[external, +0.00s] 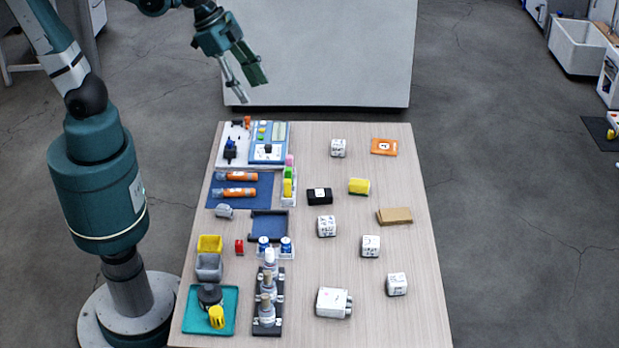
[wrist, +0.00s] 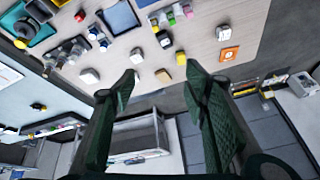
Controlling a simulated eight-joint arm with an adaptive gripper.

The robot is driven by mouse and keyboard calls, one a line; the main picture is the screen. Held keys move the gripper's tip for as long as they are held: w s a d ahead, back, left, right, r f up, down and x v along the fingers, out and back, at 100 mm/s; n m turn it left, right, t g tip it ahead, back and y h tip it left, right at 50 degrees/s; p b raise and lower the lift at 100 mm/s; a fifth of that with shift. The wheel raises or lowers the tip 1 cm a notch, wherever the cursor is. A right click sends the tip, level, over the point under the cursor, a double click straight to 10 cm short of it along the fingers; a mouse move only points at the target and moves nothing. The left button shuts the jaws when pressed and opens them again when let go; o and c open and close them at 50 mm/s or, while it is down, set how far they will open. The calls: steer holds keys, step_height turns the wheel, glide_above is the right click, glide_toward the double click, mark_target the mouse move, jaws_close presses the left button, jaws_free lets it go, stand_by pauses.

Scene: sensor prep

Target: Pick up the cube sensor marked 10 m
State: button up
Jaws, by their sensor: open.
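Several white cubes with dark markings stand on the right half of the wooden table: a back cube (external: 338,147), a middle cube (external: 326,226), a cube right of it (external: 370,246) and a front right cube (external: 397,284). Their markings are too small to read, so I cannot tell which is marked 10 m. In the wrist view, white cubes show at the table's edge (wrist: 89,76) and beside it (wrist: 137,56). My gripper (external: 248,90) is open and empty, high above and beyond the table's far edge. Its two fingers (wrist: 165,82) are wide apart in the wrist view.
Trays, bottles and bins crowd the table's left half. Bare table (external: 420,325) shows at the front right.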

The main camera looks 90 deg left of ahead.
steer(key=w+d+f+m+g+b, duration=0.25)
steer(key=w+d+f+m, duration=0.4)
steer(key=w+f, duration=0.55)
steer(key=m+g+h+b, duration=0.1)
steer(key=m+g+b, duration=0.15)
steer(key=m, duration=0.35)
glide_above(327, 221)
steer(key=a, duration=0.1)
steer(key=shift+n, duration=0.25)
steer(key=f, duration=1.5)
steer(key=shift+s+a+f+p, duration=0.1)
steer(key=shift+s+a+p, duration=0.05)
steer(key=shift+s+p, duration=0.15)
steer(key=shift+w+f, duration=0.1)
steer(key=shift+f, duration=0.25)
steer(key=shift+d+f+b, duration=0.15)
steer(key=shift+d+f, duration=0.05)
steer(key=shift+f, duration=0.45)
steer(key=shift+d+f+b, duration=0.15)
steer(key=shift+f, duration=0.5)
steer(key=shift+f, duration=0.1)
steer(key=shift+w+d+f+b, duration=0.15)
steer(key=shift+f+b, duration=0.25)
steer(key=shift+f, duration=0.85)
steer(key=shift+d+f+b, duration=0.15)
steer(key=shift+f+b, duration=0.25)
steer(key=shift+f, duration=0.85)
steer(key=shift+c, duration=0.5)
